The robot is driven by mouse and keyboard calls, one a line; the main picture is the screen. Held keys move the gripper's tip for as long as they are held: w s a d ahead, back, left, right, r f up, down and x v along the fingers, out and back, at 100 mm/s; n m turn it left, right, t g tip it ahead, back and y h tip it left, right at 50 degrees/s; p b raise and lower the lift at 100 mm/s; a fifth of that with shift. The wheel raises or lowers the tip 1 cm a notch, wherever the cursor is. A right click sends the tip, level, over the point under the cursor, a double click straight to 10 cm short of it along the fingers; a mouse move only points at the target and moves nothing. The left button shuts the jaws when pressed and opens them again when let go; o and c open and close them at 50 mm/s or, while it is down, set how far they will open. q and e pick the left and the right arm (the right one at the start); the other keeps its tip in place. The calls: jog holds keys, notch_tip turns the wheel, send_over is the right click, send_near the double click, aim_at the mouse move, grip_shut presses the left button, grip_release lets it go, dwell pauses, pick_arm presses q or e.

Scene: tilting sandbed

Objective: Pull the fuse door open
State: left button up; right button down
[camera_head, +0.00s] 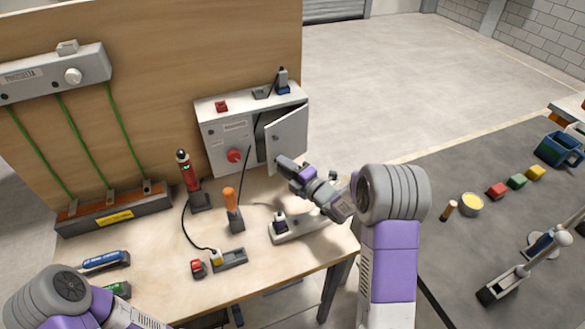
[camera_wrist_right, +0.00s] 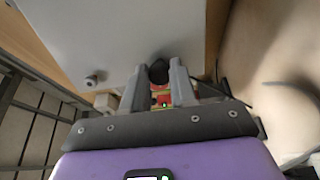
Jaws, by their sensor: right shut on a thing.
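The fuse door (camera_head: 288,134) is a light grey panel on the front of the grey fuse box (camera_head: 218,137). It stands partly open, its left edge swung out from the box, with a dark gap beside it. My right gripper (camera_head: 282,164) is at the door's lower left edge. In the right wrist view the right gripper (camera_wrist_right: 160,72) is shut on a dark door handle (camera_wrist_right: 158,71), with the pale door face (camera_wrist_right: 105,40) ahead. The handle is hidden by the gripper in the head view. My left arm shows at the lower left, but its gripper is out of view.
A red knob (camera_head: 234,155) sits on the box front. On the workbench (camera_head: 165,275) stand a red-and-black tool (camera_head: 188,172), an orange-handled tool (camera_head: 230,203) and a grey power strip (camera_head: 300,226) below my right gripper. Open floor lies right of the box.

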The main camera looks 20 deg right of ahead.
jog(key=c, duration=0.9)
grip_release()
